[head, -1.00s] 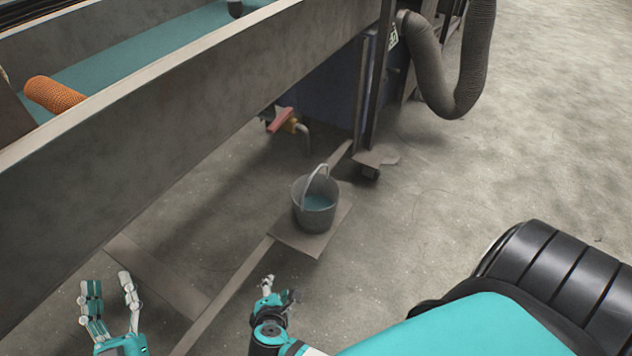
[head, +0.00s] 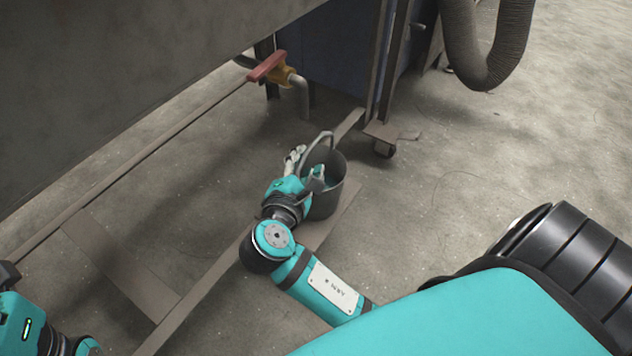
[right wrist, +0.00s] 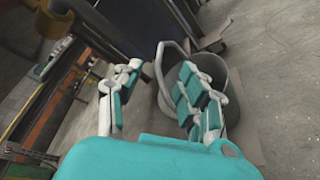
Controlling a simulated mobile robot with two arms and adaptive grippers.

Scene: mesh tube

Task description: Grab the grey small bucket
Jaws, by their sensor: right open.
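The grey small bucket (head: 330,203) stands upright on a flat plate (head: 345,212) on the floor, its handle raised. My right gripper (head: 305,167) is open at the bucket's left side, level with the rim, and partly covers it. In the right wrist view, the bucket (right wrist: 216,68) is behind and right of the open fingers (right wrist: 158,78). The raised handle (right wrist: 160,62) shows in the gap between the fingertips; I cannot tell whether they touch it. Only part of my left arm shows at the lower left of the head view; its gripper is out of frame.
A large metal trough wall (head: 120,70) overhangs at the upper left. A red-handled valve (head: 268,66) with a bent pipe is behind the bucket. A caster (head: 384,148) and a ribbed hose (head: 487,45) are to the right.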

